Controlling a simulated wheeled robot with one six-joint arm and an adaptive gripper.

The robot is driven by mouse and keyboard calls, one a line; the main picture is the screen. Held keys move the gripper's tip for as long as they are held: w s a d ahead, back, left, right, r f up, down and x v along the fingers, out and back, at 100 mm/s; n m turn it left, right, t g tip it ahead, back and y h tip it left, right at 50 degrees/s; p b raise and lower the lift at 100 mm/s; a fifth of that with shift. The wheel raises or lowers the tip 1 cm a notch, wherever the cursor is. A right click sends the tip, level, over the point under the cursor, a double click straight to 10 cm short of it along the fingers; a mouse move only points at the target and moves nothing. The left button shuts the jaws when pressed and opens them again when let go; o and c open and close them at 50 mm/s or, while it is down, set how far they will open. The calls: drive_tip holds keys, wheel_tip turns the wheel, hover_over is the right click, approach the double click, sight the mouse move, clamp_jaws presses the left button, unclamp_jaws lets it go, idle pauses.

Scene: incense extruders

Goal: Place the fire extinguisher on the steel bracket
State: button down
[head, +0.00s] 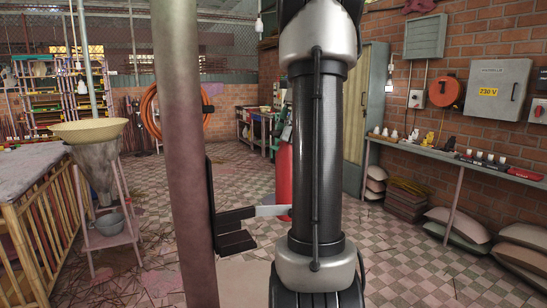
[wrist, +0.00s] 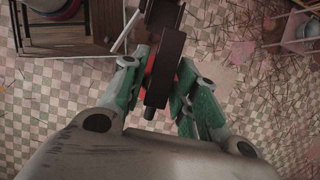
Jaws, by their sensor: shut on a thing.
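The fire extinguisher (head: 284,185) is a red cylinder that looks upright in the head view, its right side hidden by my arm. My gripper (head: 284,125) is at its top, mostly hidden by the arm. In the wrist view the green fingers of my gripper (wrist: 157,95) close around the neck, under a long dark handle (wrist: 169,60); little red shows. A black bracket-like piece (head: 235,216) is fixed to a plum-coloured pole (head: 180,150).
A stand with a funnel (head: 97,160) and a wooden-slatted table (head: 35,205) are at the left. A wall shelf (head: 450,160) runs along the right, with sacks (head: 455,226) below. The checkered floor behind the pole is mostly open.

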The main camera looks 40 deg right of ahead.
drive_tip(key=w+a+f, duration=0.1)
drive_tip(key=w+a, duration=0.1)
drive_tip(key=a, duration=0.6)
drive_tip(key=w+a+f, duration=0.2)
drive_tip(key=a, duration=0.6)
drive_tip(key=shift+w+a+f, duration=0.2)
drive_tip(key=shift+w, duration=0.05)
drive_tip(key=c, duration=1.1)
unclamp_jaws()
drive_tip(key=shift+f, duration=0.1)
